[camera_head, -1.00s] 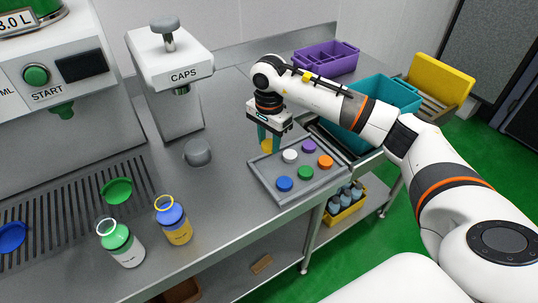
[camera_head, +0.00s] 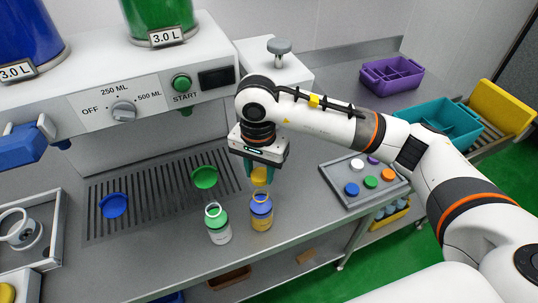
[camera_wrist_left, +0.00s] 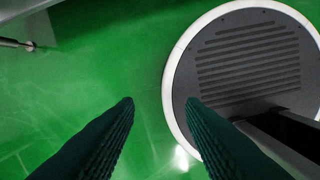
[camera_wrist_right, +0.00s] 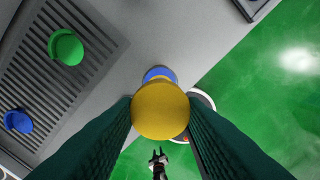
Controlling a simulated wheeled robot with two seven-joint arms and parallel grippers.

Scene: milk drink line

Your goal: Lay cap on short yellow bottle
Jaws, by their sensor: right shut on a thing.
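My right gripper (camera_head: 259,174) is shut on a yellow cap (camera_head: 259,177) and holds it just above and behind the short yellow bottle (camera_head: 261,223).
A bottle with a green top (camera_head: 217,225) stands close left of the yellow one. A green dish (camera_head: 204,177) and a blue dish (camera_head: 113,205) lie on the drain grate (camera_head: 150,195). A grey tray (camera_head: 345,192) with several caps is to the right, near the table's front edge.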

